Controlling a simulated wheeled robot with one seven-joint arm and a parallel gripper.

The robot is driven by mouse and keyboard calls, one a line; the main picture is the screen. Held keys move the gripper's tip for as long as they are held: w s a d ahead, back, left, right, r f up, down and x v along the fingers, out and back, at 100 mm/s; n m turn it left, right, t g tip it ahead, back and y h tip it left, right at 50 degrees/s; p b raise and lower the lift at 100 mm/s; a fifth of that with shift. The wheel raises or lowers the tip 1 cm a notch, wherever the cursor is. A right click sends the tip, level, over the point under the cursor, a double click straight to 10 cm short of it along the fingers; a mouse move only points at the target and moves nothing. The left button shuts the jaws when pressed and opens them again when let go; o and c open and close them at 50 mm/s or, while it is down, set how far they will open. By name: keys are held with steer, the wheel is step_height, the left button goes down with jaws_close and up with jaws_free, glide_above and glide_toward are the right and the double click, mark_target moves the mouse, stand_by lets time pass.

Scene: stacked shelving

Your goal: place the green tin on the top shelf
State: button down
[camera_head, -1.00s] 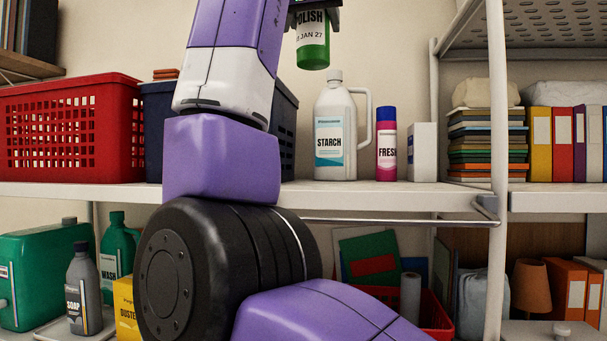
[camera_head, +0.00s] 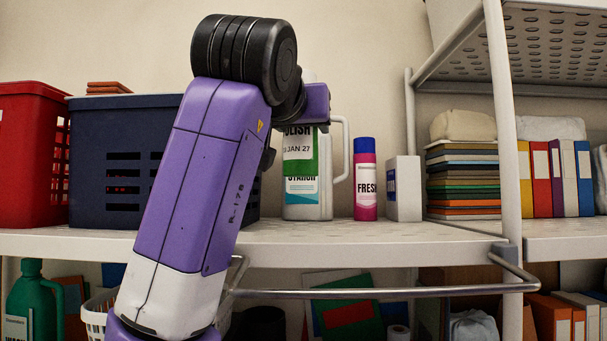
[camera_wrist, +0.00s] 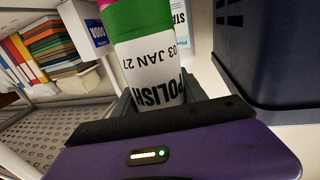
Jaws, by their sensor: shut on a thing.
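The green tin (camera_head: 300,166) has a white label reading POLISH. It hangs upright in front of the white starch jug (camera_head: 310,205) and hides part of it. My gripper (camera_head: 302,124) is shut around the tin's upper part, partly hidden by my arm. In the wrist view the tin (camera_wrist: 150,65) sits between the jaws (camera_wrist: 152,98) with its label towards the camera. The shelf board (camera_head: 350,240) carrying the jug is below the tin; the tin's base appears above its surface.
A navy crate (camera_head: 100,210) and a red basket (camera_head: 22,190) stand left. A pink spray can (camera_head: 365,190) and a white box (camera_head: 404,190) stand right of the jug. A metal rail (camera_head: 400,292) runs below the shelf front. Bare shelf lies in front of the jug and can.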

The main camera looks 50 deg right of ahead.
steer(key=shift+f+p, duration=0.6)
steer(key=shift+f, duration=3.8)
steer(key=shift+f, duration=0.1)
steer(key=shift+f, duration=0.1)
steer(key=c, duration=0.6)
jaws_free()
steer(key=shift+r, duration=0.25)
steer(key=b+v, duration=0.4)
steer(key=v, duration=0.7)
steer(key=shift+f, duration=0.15)
steer(key=shift+s+a, duration=0.25)
steer(key=shift+a, duration=0.2)
